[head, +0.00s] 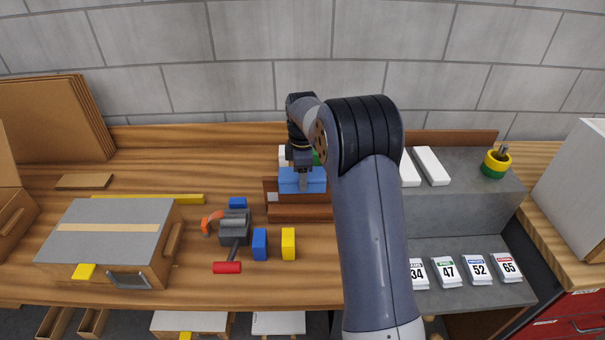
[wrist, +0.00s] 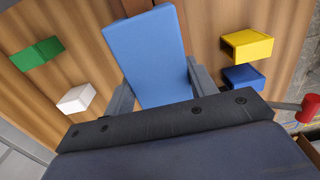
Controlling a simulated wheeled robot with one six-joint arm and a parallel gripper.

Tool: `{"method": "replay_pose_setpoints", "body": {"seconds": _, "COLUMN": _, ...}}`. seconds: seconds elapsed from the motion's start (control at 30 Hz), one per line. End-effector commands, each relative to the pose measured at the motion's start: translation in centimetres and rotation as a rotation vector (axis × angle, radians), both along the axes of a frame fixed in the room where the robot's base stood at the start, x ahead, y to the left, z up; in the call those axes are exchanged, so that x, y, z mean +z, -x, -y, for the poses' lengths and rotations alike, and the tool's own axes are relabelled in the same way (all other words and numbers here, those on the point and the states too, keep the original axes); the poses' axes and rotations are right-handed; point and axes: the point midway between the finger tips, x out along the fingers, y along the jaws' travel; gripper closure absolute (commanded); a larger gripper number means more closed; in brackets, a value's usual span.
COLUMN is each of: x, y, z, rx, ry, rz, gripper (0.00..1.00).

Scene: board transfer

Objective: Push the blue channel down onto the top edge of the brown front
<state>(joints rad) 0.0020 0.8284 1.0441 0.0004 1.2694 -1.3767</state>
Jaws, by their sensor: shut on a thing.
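The blue channel (head: 290,183) is held in my gripper (head: 303,183) at the middle of the bench, beneath my wrist. In the wrist view the channel (wrist: 148,50) shows its broad flat face between my two fingers, which are shut on it. The brown front (head: 300,213) shows as reddish-brown wood just below and in front of the channel in the head view. I cannot tell whether the channel's underside touches its top edge. In the wrist view the channel hides what lies beneath it.
A yellow block (head: 288,243) and a blue block (head: 260,244) stand in front, beside a red-handled tool (head: 227,267). A grey-topped box (head: 110,230) is at left. A grey shelf (head: 455,205) with white pieces and number cards stands at right. Tiled wall behind.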

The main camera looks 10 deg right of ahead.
Motion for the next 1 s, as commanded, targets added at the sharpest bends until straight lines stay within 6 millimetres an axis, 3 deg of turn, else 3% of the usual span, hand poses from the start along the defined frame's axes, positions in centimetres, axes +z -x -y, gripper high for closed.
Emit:
{"method": "replay_pose_setpoints", "body": {"seconds": 0.6, "x": -0.39, "y": 0.00, "z": 0.00, "rx": 0.000, "ry": 0.000, "rz": 0.000, "gripper": 0.68}}
{"method": "replay_pose_setpoints", "body": {"seconds": 0.63, "x": -0.38, "y": 0.00, "z": 0.00, "rx": 0.000, "ry": 0.000, "rz": 0.000, "gripper": 0.44}}
{"method": "replay_pose_setpoints", "body": {"seconds": 0.9, "x": -0.37, "y": 0.00, "z": 0.00, "rx": 0.000, "ry": 0.000, "rz": 0.000, "gripper": 0.22}}
{"method": "replay_pose_setpoints", "body": {"seconds": 1.0, "x": -0.37, "y": 0.00, "z": 0.00, "rx": 0.000, "ry": 0.000, "rz": 0.000, "gripper": 0.21}}
